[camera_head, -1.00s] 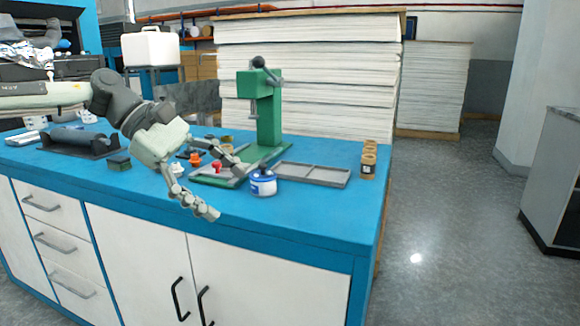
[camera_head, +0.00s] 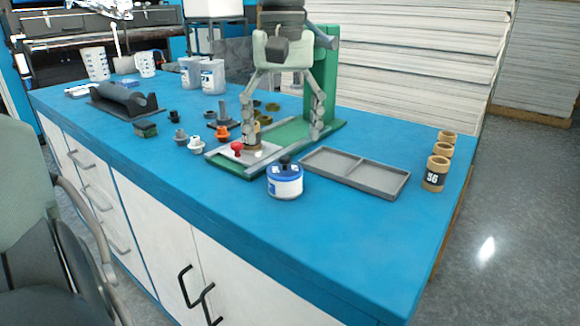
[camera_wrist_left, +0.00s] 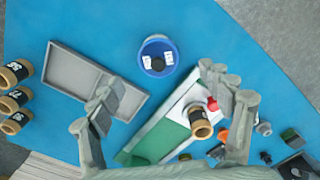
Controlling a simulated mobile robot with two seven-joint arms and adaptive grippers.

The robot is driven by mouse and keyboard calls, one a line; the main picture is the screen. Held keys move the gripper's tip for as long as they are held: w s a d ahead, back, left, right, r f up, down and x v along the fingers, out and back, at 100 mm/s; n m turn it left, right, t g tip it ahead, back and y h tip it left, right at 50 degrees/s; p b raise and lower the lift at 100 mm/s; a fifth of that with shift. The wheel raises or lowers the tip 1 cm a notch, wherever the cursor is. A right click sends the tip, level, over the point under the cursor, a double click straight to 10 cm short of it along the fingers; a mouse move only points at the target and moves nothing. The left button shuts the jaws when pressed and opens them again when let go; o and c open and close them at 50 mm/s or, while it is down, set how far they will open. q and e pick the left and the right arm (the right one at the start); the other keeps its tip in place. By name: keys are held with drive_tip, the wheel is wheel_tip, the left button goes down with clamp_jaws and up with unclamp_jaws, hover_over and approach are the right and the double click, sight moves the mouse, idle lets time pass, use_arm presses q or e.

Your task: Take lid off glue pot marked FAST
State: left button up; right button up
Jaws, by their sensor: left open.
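The glue pot (camera_head: 285,184) is a short white and blue jar on the blue bench, in front of the green press. Its blue lid (camera_head: 285,169) with a black knob sits on it. The lid also shows from above in the wrist view (camera_wrist_left: 158,62), with two white labels too small to read. My left gripper (camera_head: 284,138) is open, fingers pointing down, behind the pot over the press base. In the wrist view its spread fingers (camera_wrist_left: 160,94) lie below the pot in the picture, apart from it. My right gripper is not in view.
A grey two-part tray (camera_head: 355,172) lies right of the pot. Several brown labelled rolls (camera_head: 435,174) stand at the bench's right end. A brown roll (camera_wrist_left: 200,124) and red knob (camera_wrist_left: 212,103) are near the press base. Bare bench lies in front of the pot.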

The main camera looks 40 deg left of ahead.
sight(285, 157)
use_arm(q)
wheel_tip(285, 157, down, 5)
drive_tip(key=shift+w+f, duration=0.1)
drive_tip(key=shift+f, duration=0.1)
drive_tip(key=shift+c, duration=0.5)
drive_tip(key=c, duration=1)
